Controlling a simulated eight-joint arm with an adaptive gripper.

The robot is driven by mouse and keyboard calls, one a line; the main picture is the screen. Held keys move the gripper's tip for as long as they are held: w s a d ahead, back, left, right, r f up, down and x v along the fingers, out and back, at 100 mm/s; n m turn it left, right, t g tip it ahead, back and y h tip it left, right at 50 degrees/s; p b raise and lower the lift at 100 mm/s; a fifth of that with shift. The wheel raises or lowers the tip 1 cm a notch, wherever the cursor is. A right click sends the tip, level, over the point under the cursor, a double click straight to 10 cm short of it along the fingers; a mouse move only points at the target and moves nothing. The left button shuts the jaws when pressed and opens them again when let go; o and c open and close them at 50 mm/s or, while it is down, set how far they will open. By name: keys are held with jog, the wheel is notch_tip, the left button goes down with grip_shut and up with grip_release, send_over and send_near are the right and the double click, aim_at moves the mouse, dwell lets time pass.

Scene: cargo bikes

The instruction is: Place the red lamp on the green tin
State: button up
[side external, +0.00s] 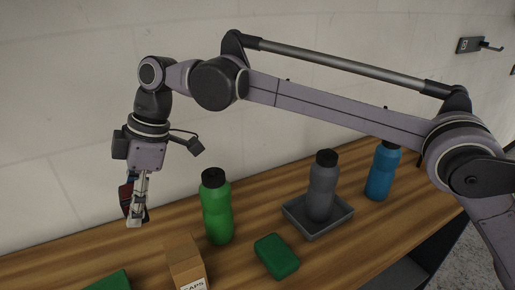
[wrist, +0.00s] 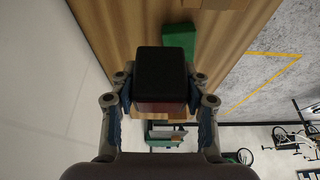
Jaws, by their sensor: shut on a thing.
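My gripper (side external: 138,218) is shut on the red lamp (side external: 125,198), a small dark block with a red part. My gripper holds it above the left part of the wooden bench. In the wrist view the lamp (wrist: 160,75) shows a black face with red below, between the fingers. Two flat green blocks lie on the bench: one (side external: 277,256) at front centre, and one (side external: 108,282) cut off by the bottom edge. A green block (wrist: 179,40) also shows beyond the lamp in the wrist view. I cannot tell which is the green tin.
A cardboard box (side external: 186,264) marked "CAPS" stands between the green blocks. A green bottle (side external: 216,208) stands behind it. A grey bottle (side external: 321,187) stands in a grey tray (side external: 337,222); a blue bottle (side external: 382,172) is further right. The wall runs behind the bench.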

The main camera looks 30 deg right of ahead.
jog(key=shift+a+f, duration=0.1)
jog(key=shift+f, duration=0.15)
jog(key=s+a+f, duration=0.1)
jog(key=a+f, duration=0.1)
jog(key=a, duration=0.1)
jog(key=s+a+f, duration=0.2)
jog(key=a, duration=0.2)
jog(key=s+a+f, duration=0.1)
jog(key=a+f, duration=0.2)
jog(key=shift+s+a, duration=0.2)
jog(key=shift+s, duration=0.1)
jog(key=shift+f, duration=2)
jog(key=shift+f, duration=0.15)
jog(key=o, duration=1.2)
jog(key=shift+c, duration=0.2)
jog(key=v, duration=1.2)
jog(key=shift+r, duration=0.25)
